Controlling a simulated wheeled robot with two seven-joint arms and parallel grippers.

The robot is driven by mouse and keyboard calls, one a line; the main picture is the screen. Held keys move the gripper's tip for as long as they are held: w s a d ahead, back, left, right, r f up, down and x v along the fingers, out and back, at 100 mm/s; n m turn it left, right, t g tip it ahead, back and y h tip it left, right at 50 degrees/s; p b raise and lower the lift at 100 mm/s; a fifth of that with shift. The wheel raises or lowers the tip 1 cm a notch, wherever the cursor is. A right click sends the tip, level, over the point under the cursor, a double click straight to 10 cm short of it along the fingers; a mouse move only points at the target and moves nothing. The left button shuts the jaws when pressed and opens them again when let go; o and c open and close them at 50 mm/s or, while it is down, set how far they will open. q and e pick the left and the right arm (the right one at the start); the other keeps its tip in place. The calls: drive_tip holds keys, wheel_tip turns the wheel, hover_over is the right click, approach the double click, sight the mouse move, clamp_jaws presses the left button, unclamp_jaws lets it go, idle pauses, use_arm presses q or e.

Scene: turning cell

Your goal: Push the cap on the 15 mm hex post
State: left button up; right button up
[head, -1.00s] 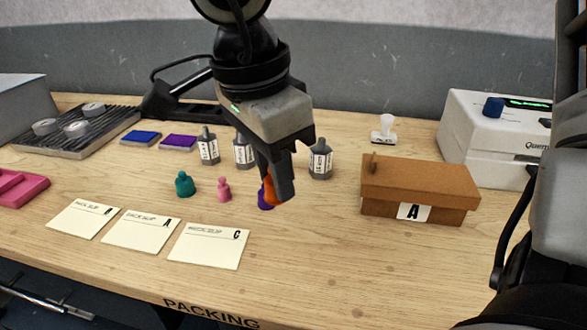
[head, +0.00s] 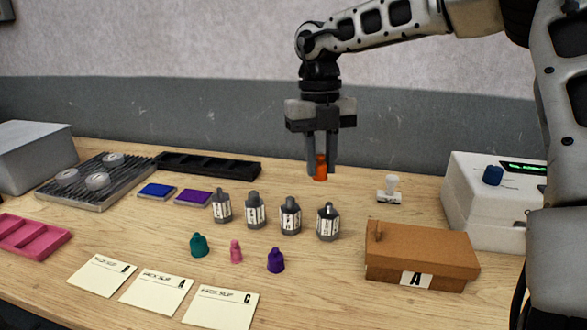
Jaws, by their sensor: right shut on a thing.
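My right gripper (head: 321,174) is shut on an orange cap (head: 321,163), which shows between its two fingers. It points down, behind the row of posts and above the rear of the table. Several grey posts with white labels stand upright in a row: a far-left post (head: 222,207), a second (head: 255,211), a third (head: 290,216) and a far-right post (head: 328,223). Their label sizes are too small to read. A teal cap (head: 199,246), a pink cap (head: 236,252) and a purple cap (head: 276,261) stand in front. My left gripper is not in view.
A brown box (head: 422,252) marked A stands right of the posts, with a white stamp (head: 390,190) behind it. A white machine (head: 470,200) is at the right. Blue (head: 157,191) and purple pads (head: 193,198) lie left. Paper slips (head: 157,292) lie in front.

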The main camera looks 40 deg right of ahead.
sight(329, 207)
drive_tip(key=d+f+m, duration=0.1)
drive_tip(key=d+f+m+b, duration=0.1)
drive_tip(key=d, duration=0.1)
drive_tip(key=shift+w+d+m, duration=0.15)
drive_tip(key=shift+m, duration=0.15)
wheel_tip(329, 207, down, 2)
drive_tip(key=shift+f+b, duration=0.25)
drive_tip(key=shift+b, duration=0.6)
drive_tip(key=shift+f+b, duration=0.55)
drive_tip(key=shift+f, duration=0.35)
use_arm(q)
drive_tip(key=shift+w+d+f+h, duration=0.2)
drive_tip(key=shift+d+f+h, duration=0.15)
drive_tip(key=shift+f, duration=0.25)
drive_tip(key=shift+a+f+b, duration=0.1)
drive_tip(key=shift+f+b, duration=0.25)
use_arm(e)
drive_tip(key=shift+f, duration=0.15)
use_arm(q)
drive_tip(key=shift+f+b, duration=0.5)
drive_tip(key=shift+b, duration=0.05)
use_arm(e)
drive_tip(key=shift+f, duration=0.6)
